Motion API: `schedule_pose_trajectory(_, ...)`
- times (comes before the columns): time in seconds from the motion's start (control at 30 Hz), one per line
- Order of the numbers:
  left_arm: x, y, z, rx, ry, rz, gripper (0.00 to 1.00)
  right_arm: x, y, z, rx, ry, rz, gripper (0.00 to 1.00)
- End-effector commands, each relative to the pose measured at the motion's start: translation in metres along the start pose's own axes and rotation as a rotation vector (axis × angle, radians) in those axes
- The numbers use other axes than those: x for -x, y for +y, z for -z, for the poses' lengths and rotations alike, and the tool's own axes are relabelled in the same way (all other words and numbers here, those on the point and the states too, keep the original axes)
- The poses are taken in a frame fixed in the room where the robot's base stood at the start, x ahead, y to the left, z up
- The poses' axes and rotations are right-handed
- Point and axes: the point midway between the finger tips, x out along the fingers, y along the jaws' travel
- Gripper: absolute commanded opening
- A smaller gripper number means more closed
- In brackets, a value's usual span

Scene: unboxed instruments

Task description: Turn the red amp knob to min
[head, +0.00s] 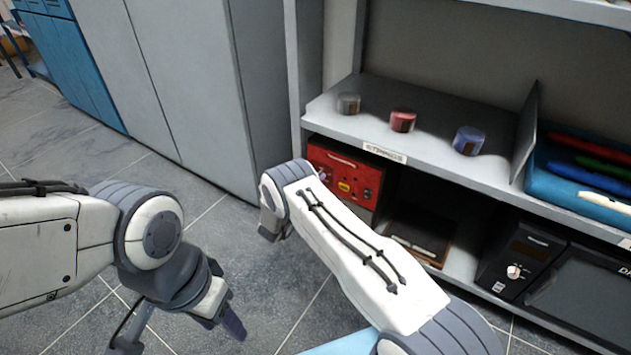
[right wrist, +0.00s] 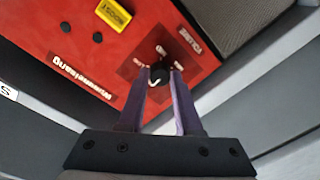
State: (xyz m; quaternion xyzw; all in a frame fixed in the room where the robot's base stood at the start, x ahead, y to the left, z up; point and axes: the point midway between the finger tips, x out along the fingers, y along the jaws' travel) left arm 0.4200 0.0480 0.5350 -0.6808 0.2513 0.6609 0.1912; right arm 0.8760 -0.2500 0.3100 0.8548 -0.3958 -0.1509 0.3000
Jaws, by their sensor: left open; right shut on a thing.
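The red amp (head: 362,188) sits on the lower shelf, partly hidden by my right arm in the head view. Its red front panel (right wrist: 82,38) fills much of the right wrist view. My right gripper (right wrist: 159,77) is shut on a dark knob (right wrist: 159,73) with a pale mark, on a darker patch of the panel. White lettering stands on both sides of the knob. In the head view my right gripper is mostly hidden behind its own arm. My left gripper (head: 182,332) is open and empty, low over the floor.
Three round pieces, grey (head: 348,103), red (head: 402,120) and blue (head: 469,140), stand on the upper shelf (head: 430,155). A blue tray (head: 560,175) is at right. A black device (head: 518,262) with a white knob sits below. Grey floor (head: 60,130) is clear at left.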

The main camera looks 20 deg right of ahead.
Motion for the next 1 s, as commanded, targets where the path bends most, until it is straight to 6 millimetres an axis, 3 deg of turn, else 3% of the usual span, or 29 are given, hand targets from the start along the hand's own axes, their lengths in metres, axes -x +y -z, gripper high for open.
schedule_pose_trajectory(0.33,0.0,0.0,0.0,0.0,0.0,0.0,0.5,0.001,-0.001,-0.001,0.006,0.0,0.004,0.0)
schedule_pose_trajectory(0.37,0.0,0.0,0.0,0.0,0.0,0.0,0.5,0.001,-0.001,-0.001,0.006,0.0,0.004,0.41)
schedule_pose_trajectory(0.4,0.0,0.0,0.0,0.0,0.0,0.0,0.5,0.001,-0.001,-0.001,0.006,0.0,0.003,0.56)
schedule_pose_trajectory(0.43,0.0,0.0,0.0,0.0,0.0,0.0,0.5,0.001,-0.001,-0.001,0.006,0.0,0.003,0.63)
schedule_pose_trajectory(0.77,0.001,0.0,0.0,0.0,0.0,0.0,0.5,0.002,0.0,0.0,0.004,0.0,0.002,0.63)
schedule_pose_trajectory(0.87,0.006,0.001,0.0,0.0,0.0,0.0,0.5,0.01,0.0,0.002,0.004,0.0,0.003,0.63)
schedule_pose_trajectory(1.0,0.019,0.001,0.001,0.0,0.0,0.0,0.5,0.035,0.001,0.004,0.006,0.003,0.006,0.63)
